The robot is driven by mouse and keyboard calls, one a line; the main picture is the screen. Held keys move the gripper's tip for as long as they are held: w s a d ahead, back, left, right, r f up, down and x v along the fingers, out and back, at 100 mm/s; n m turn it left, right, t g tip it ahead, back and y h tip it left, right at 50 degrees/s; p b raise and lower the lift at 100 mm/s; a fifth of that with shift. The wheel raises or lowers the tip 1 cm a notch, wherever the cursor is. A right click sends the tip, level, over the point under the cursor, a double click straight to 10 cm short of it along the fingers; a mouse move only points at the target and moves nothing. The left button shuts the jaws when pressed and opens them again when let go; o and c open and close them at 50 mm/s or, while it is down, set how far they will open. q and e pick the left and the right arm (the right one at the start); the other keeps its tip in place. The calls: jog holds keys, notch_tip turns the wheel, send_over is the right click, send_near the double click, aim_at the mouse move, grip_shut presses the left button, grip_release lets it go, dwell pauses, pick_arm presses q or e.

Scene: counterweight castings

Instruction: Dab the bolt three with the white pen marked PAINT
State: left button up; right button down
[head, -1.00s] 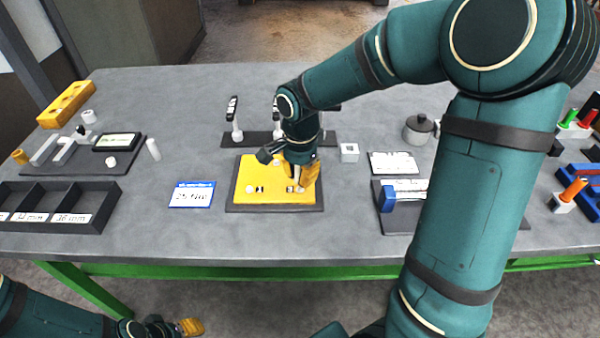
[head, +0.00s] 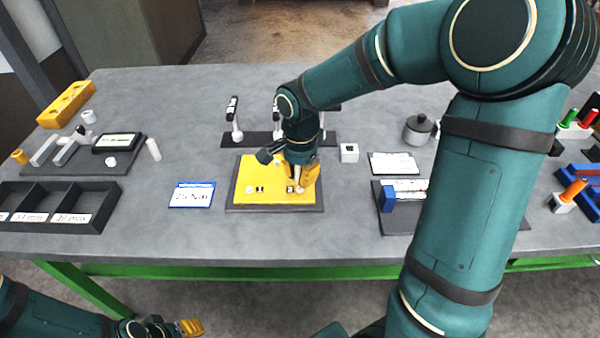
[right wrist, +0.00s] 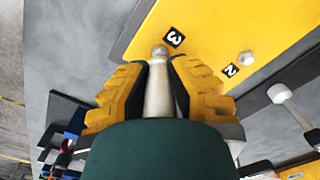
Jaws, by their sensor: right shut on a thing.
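The yellow plate (head: 270,197) lies on a dark base at the table's middle. My right gripper (head: 306,177) is over its right part. In the right wrist view, my right gripper (right wrist: 158,88) is shut on the white pen (right wrist: 158,97), whose far end points at the plate. Bolt three (right wrist: 160,51), a small grey round head, shows at the pen's end, beside the black "3" label (right wrist: 174,37). I cannot tell whether they touch. The PAINT marking is not visible. A second bolt (right wrist: 246,58) is by the "2" label (right wrist: 230,70). My left gripper (head: 191,327) is low at the left, away from the table.
A dark rack (head: 232,140) with upright white-stemmed tools stands behind the plate. A small white block (head: 349,152) is to its right. A blue-edged card (head: 192,195) lies left, beyond it a black divided tray (head: 50,207). The table between card and tray is clear.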

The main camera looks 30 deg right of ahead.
jog(key=shift+r+p, duration=2.2)
jog(key=shift+r, duration=0.85)
